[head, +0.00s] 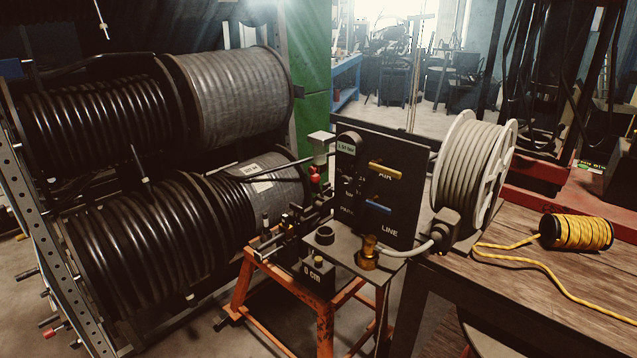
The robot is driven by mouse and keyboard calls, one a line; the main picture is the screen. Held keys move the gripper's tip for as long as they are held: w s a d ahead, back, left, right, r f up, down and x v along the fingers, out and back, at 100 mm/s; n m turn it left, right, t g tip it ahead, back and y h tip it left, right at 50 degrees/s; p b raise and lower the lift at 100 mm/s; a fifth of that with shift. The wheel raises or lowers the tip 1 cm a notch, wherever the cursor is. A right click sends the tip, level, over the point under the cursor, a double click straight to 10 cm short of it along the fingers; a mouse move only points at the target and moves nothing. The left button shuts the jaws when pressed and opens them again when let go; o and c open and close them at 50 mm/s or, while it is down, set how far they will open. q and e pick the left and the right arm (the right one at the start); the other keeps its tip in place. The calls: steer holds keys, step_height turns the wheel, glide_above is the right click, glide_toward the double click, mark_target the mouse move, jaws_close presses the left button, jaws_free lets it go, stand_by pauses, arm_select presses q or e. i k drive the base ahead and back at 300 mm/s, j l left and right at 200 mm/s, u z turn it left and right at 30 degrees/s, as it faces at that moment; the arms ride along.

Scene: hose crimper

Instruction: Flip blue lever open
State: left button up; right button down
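The blue lever (377,208) is on the front of a dark upright panel (408,215), above the word LINE. It lies close to horizontal, tilted slightly down to the right. A yellow lever (386,171) sits above it on the same panel, below a small round gauge (349,146). The panel belongs to the crimper machine, which stands on an orange stand (325,322). Neither of my grippers shows in the head view.
Large hose reels (110,125) fill the left side. A wooden table (540,270) on the right carries a white reel of hose (470,170) and a yellow rope spool (577,232). A brass fitting (368,254) with a grey hose stands in front of the panel.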

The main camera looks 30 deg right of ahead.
mark_target(370, 202)
steer(key=z, duration=1.2)
